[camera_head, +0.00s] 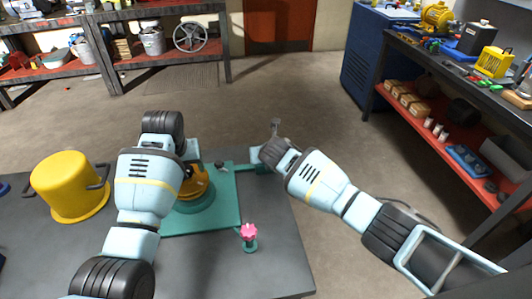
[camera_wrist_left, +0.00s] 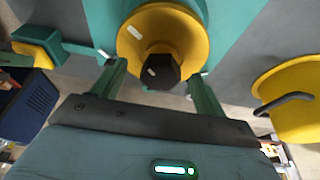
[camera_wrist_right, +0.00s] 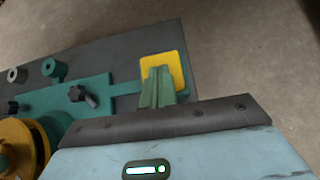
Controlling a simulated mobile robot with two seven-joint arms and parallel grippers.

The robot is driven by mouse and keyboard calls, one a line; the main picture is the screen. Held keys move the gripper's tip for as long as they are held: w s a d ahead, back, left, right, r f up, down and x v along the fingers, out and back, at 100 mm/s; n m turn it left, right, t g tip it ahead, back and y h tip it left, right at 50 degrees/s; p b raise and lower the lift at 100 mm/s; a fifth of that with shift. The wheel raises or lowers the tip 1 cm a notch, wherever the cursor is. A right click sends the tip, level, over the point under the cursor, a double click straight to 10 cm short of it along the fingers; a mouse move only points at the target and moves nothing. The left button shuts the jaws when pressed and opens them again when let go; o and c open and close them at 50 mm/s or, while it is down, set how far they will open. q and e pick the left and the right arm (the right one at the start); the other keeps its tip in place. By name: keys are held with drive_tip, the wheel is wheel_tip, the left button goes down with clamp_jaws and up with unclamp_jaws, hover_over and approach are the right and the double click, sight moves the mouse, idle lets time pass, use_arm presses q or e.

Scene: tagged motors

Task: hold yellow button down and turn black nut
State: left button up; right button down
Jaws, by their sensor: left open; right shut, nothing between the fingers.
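The black nut (camera_wrist_left: 163,72) is a dark hexagonal piece in the middle of a round yellow flange (camera_wrist_left: 138,25) in the left wrist view. My left gripper (camera_wrist_left: 152,72) is open, with one finger on each side of the nut and gaps visible. The left arm hides the nut in the head view. The yellow button (camera_wrist_right: 174,62) is a square plate at the end of a teal arm in the right wrist view. My right gripper (camera_wrist_right: 157,75) is shut and empty, its fingertips over the button; I cannot tell whether they touch. The button is not clear in the head view.
The teal base plate (camera_head: 225,215) lies on a dark table (camera_head: 270,270). A yellow pot (camera_head: 68,185) stands left of my left arm. A pink knob (camera_head: 249,232) on a teal stand is near the front. A dark star-shaped knob (camera_wrist_right: 80,94) sits on the plate.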

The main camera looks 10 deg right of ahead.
use_arm(q)
drive_tip(key=shift+f, duration=0.1)
drive_tip(key=c, duration=1)
use_arm(e)
drive_tip(key=shift+f, duration=0.2)
use_arm(q)
drive_tip(key=shift+n, duration=0.6)
drive_tip(key=o, duration=1)
use_arm(e)
drive_tip(key=shift+r, duration=0.1)
wheel_tip(320, 180, up, 8)
drive_tip(key=shift+r, duration=0.1)
